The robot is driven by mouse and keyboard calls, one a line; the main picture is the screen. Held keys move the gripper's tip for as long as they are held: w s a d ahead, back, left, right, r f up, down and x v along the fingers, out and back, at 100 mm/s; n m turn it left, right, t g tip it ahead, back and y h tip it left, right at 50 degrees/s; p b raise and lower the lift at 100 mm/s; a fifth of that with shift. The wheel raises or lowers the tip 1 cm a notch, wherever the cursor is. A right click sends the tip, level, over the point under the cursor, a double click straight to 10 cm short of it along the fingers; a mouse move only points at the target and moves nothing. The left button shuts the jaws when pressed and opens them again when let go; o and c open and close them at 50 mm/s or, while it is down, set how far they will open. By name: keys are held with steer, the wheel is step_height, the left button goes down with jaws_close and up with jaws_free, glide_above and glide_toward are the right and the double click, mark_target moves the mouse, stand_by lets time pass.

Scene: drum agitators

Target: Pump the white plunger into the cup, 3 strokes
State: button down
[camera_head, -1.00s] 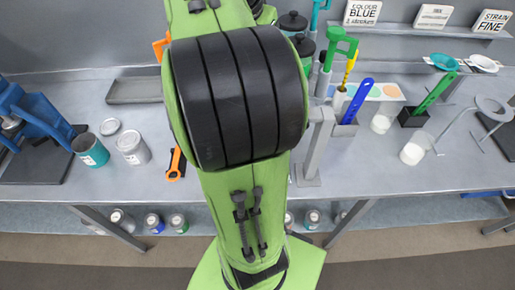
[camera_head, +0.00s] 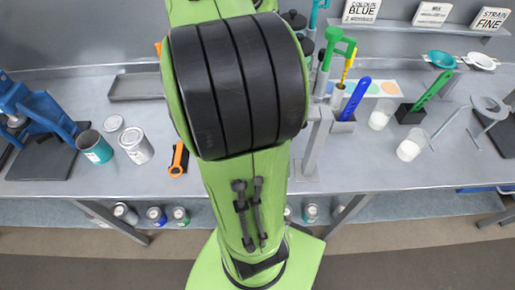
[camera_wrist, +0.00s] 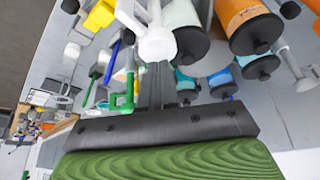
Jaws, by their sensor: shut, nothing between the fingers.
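My gripper (camera_wrist: 155,86) shows in the wrist view as dark fingers closed together, with nothing between them. A white handle with a rounded end (camera_wrist: 160,44), which looks like the white plunger, is just beyond the fingertips. I cannot tell whether they touch. The cup under it cannot be made out. In the head view my green arm covers the middle of the bench and hides my gripper and the white plunger. A green handle (camera_wrist: 122,100) and a blue handle (camera_wrist: 109,62) are left of the fingers in the wrist view; the green handle (camera_head: 337,43) also shows in the head view.
An orange drum with a black end (camera_wrist: 247,22) and teal drums are close to the fingers. A blue-handled tool (camera_head: 355,98) stands in a holder right of my arm. Whitish cups (camera_head: 409,149) stand further right. Tins (camera_head: 136,145) and a blue press (camera_head: 35,112) are left.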

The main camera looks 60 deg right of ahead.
steer(key=shift+f+b, duration=2.45)
steer(key=shift+f, duration=0.4)
steer(key=shift+r, duration=0.1)
step_height(320, 180, up, 6)
steer(key=p, duration=0.5)
steer(key=shift+p, duration=0.4)
steer(key=shift+f, duration=0.35)
steer(key=shift+f+b, duration=2.55)
steer(key=shift+f, duration=0.15)
steer(key=shift+r, duration=0.1)
step_height(320, 180, up, 6)
steer(key=p, duration=0.5)
steer(key=shift+f+p, duration=0.2)
steer(key=shift+p, duration=0.15)
steer(key=shift+r, duration=0.1)
